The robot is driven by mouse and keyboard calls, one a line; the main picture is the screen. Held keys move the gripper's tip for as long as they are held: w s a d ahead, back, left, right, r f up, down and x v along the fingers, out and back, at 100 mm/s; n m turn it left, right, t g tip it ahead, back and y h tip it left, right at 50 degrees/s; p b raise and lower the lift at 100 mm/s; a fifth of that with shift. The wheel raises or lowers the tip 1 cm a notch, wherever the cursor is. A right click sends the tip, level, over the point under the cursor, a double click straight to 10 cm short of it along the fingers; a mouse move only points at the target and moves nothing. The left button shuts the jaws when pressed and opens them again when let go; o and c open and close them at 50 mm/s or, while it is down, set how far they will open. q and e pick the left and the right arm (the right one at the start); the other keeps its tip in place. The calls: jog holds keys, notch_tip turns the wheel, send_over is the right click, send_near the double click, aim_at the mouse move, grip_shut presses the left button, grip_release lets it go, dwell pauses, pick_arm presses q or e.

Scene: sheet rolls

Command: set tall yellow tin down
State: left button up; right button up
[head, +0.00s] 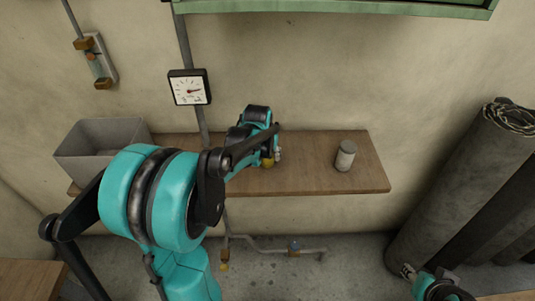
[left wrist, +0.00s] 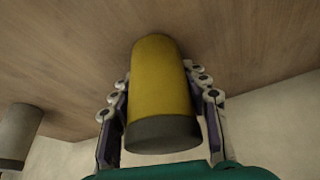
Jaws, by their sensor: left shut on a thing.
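The tall yellow tin (left wrist: 160,85) has a dark grey band at its near end and stands between the two fingers of my left gripper (left wrist: 162,110), which is shut on it. Its far end meets the wooden shelf surface (left wrist: 75,55) in the left wrist view; whether it bears on the wood I cannot tell.
A pale grey tin (head: 345,156) stands on the shelf to the right of the yellow one, and shows at left in the left wrist view (left wrist: 17,135). A grey bin (head: 100,135) is at the shelf's left end. Large dark rolls (head: 465,185) lean at right. Shelf between the tins is clear.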

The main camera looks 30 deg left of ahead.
pick_arm(q)
jog(key=o, duration=1.4)
jog(key=shift+o, duration=0.2)
jog(key=shift+r+p, duration=0.3)
jog(key=shift+r, duration=0.1)
jog(key=p+v, duration=0.4)
jog(key=v, duration=0.7)
jog(key=s+d+f+m+t+h, duration=0.1)
jog(key=s+d+m+t, duration=0.1)
jog(key=s+d, duration=1.2)
jog(key=shift+s+d+f+m+t, duration=0.4)
jog(key=shift+s+m, duration=0.1)
jog(key=shift+s, duration=0.2)
